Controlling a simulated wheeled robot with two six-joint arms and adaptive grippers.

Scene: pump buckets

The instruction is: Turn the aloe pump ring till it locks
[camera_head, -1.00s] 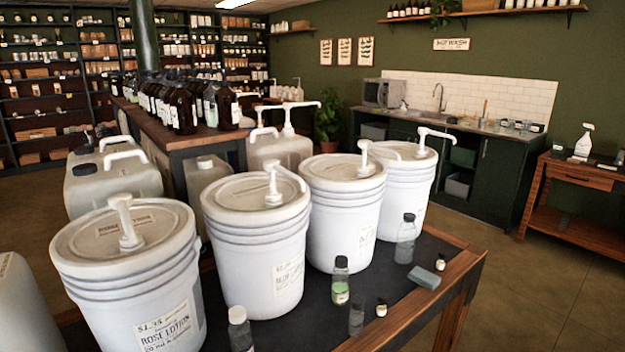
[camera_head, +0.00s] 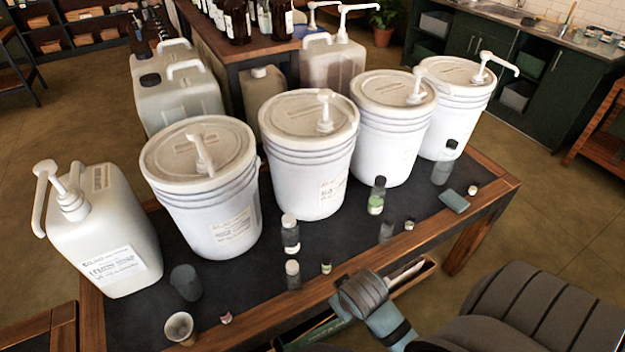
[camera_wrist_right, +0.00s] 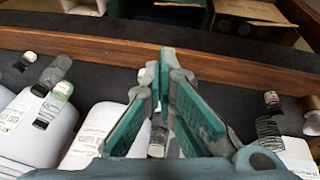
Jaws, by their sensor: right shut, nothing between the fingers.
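Four white pump buckets stand in a row on the table in the head view: the leftmost bucket (camera_head: 207,205), the second bucket (camera_head: 310,165), the third bucket (camera_head: 385,140) and the rightmost bucket (camera_head: 450,110). Each lid carries a white pump, such as the second bucket's pump (camera_head: 325,112). The labels are too small to tell which is aloe. Pump rings are barely discernible at the pump bases. My right gripper (camera_wrist_right: 165,75) is shut and empty in the right wrist view, apart from the buckets. My right arm shows low in the head view. My left gripper is out of view.
A white pump jug (camera_head: 105,235) stands at the table's left. Small bottles (camera_head: 290,235), a grey cup (camera_head: 186,282) and a blue-grey block (camera_head: 454,201) occupy the front of the dark tabletop. A wooden edge (camera_head: 475,225) borders it. An open drawer (camera_head: 415,275) is below.

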